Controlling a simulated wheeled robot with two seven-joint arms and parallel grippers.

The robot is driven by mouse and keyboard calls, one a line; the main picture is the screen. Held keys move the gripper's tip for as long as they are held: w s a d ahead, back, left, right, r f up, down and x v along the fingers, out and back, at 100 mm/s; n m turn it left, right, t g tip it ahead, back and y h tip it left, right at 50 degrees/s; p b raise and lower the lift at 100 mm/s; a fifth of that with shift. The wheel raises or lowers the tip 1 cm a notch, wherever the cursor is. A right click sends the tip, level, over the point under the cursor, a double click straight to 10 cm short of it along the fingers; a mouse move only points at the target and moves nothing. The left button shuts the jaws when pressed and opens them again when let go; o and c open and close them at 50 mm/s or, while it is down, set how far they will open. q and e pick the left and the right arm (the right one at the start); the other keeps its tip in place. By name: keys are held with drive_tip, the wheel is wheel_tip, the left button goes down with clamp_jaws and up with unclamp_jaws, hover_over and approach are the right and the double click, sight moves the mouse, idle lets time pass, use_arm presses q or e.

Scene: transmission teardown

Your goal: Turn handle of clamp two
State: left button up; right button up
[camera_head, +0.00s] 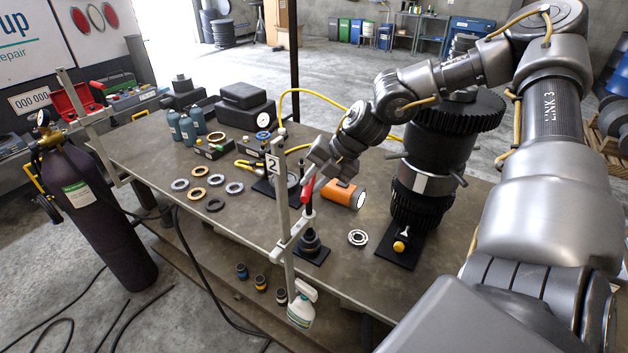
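Clamp two (283,222) is a pale upright bar at the front edge of the table, with a white plate marked "2" near its top. Its handle (307,191) is red and stands upright on a dark spindle, just right of the bar. My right gripper (312,176) is at the upper end of the red handle, coming down from the upper right. Its fingers touch or nearly touch the handle; I cannot tell whether they are closed on it. My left gripper is not in view.
A black gear stack (435,150) stands on the table (240,215) to the right. An orange flashlight (343,194) lies behind the handle. Several rings (214,205) lie to the left. Another clamp (92,120) stands at the left table edge, beside a gas cylinder (95,215).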

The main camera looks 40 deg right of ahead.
clamp_jaws()
drive_tip(key=shift+d+f+b, duration=0.1)
drive_tip(key=shift+f+b, duration=0.1)
drive_tip(key=shift+b, duration=0.55)
drive_tip(key=n+g+b, duration=0.1)
drive_tip(key=n+b, duration=0.2)
drive_tip(key=n+g+y+b, duration=0.1)
drive_tip(key=n+g+b, duration=0.1)
drive_tip(key=n+b, duration=0.1)
drive_tip(key=w+n+g+y+b, duration=0.1)
drive_tip(key=n+b, duration=0.2)
drive_tip(key=b, duration=0.1)
drive_tip(key=shift+d+n+g, duration=0.3)
drive_tip(key=shift+d+g, duration=0.05)
drive_tip(key=shift+g, duration=0.05)
drive_tip(key=shift+w+r+n+g+b, duration=0.15)
drive_tip(key=shift+n+g+b, duration=0.8)
drive_tip(key=shift+n, duration=0.95)
drive_tip(key=shift+g, duration=0.35)
